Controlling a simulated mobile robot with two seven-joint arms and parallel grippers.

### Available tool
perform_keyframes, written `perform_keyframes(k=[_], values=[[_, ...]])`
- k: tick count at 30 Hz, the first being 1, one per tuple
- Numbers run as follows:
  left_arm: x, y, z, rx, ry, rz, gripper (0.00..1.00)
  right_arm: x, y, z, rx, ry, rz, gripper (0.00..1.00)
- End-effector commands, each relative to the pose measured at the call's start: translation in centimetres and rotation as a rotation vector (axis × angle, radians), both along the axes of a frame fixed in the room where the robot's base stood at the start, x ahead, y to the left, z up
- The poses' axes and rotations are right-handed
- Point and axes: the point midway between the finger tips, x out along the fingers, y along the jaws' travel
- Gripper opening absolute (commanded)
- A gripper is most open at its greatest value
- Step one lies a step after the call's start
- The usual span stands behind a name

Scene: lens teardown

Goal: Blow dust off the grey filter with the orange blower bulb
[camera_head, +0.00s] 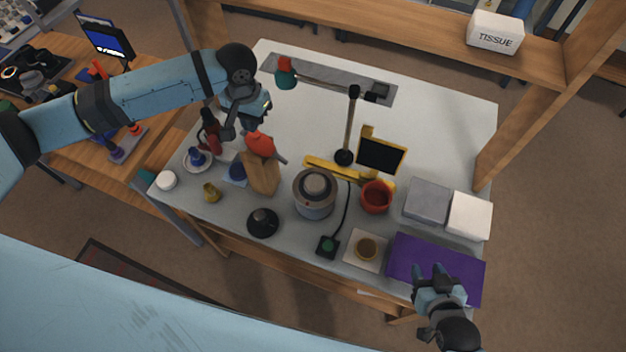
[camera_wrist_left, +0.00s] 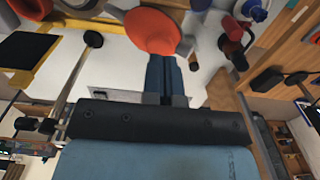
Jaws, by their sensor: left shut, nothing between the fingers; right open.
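The orange blower bulb (camera_head: 260,146) rests on top of a wooden block stand (camera_head: 262,178) at the left of the white table. It also shows in the left wrist view (camera_wrist_left: 152,30), just beyond my fingertips. My left gripper (camera_head: 262,122) is shut and empty, close above and behind the bulb; its blue fingers (camera_wrist_left: 167,62) lie side by side. Whether they touch the bulb I cannot tell. A round, brass-rimmed filter (camera_head: 367,248) with a dull centre lies on a white square near the front edge. My right gripper (camera_head: 437,272) is open and empty over the purple mat (camera_head: 405,256).
Grey (camera_head: 427,201) and white (camera_head: 470,215) blocks sit at the right. The back of the table is mostly clear.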

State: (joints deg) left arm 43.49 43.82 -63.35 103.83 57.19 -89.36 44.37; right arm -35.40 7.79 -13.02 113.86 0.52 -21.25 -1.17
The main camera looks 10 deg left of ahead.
Motion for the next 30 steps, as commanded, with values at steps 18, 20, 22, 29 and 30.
perform_keyframes(k=[18,20,22,29,30], values=[[0.0,0.0,-1.8,0.000,0.001,0.000,0.00,0.1,0.0,0.3,0.001,-0.005,0.000,0.43],[0.0,0.0,-2.0,0.000,0.001,0.000,0.00,0.1,0.0,0.3,0.001,-0.005,0.000,0.43],[0.0,0.0,-2.3,-0.001,0.001,0.000,0.00,0.1,0.0,0.3,0.001,-0.004,0.000,0.43],[0.0,0.0,-3.3,0.000,0.001,0.000,0.00,0.0,0.0,0.1,0.001,-0.002,0.000,0.43],[0.0,0.0,-3.5,0.000,0.001,0.000,0.00,0.0,0.0,0.1,0.000,-0.001,0.000,0.43]])
